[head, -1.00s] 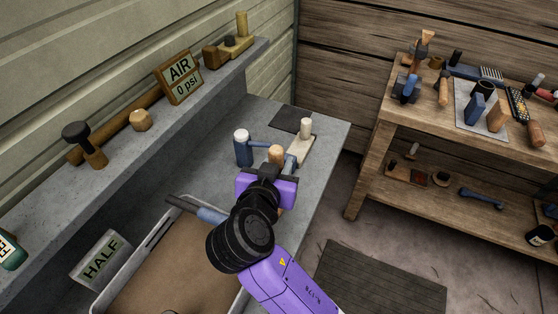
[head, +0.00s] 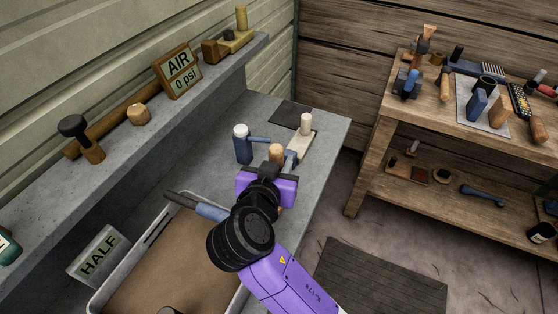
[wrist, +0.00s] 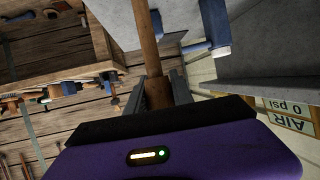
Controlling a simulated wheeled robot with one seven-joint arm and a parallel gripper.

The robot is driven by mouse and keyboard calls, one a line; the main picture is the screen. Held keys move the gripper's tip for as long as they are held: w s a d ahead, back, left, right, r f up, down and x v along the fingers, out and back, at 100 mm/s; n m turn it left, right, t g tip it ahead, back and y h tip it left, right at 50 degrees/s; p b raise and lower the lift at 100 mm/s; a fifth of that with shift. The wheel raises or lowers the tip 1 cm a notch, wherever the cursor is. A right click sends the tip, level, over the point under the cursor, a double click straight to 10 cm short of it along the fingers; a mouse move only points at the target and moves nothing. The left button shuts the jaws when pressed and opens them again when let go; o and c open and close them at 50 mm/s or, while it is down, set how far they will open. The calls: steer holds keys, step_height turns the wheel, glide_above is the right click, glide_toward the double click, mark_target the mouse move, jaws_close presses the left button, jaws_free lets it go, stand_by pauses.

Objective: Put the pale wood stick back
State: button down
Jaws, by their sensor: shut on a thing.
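My gripper (head: 268,180) is shut on a wooden stick (head: 276,152), held above the grey bench. Its rounded tan top stands above the purple jaws, and a bit of wood shows below them. In the wrist view the stick (wrist: 147,38) runs up from between the dark fingers (wrist: 158,92) and looks browner, in shade. Most of its lower part is hidden in the head view by my gripper. Behind it on the bench stand a blue tool with a white top (head: 242,146) and a pale block with a cream peg (head: 306,126).
A tray (head: 152,240) with a brown floor sits on the bench at front left; a blue-handled bar (head: 205,209) lies at its edge. A raised shelf (head: 122,170) holds an AIR sign (head: 177,70). A crowded wooden table (head: 385,130) stands right. A dark mat (head: 290,114) lies at the bench's back.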

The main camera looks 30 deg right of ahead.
steer(key=shift+f, duration=0.2)
steer(key=c, duration=1)
jaws_free()
steer(key=shift+c, duration=0.2)
steer(key=b+v, duration=0.1)
steer(key=v, duration=0.6)
steer(key=shift+s+a+r, duration=0.2)
steer(key=shift+s+a, duration=0.05)
steer(key=shift+p+v, duration=0.85)
steer(key=shift+v, duration=1.45)
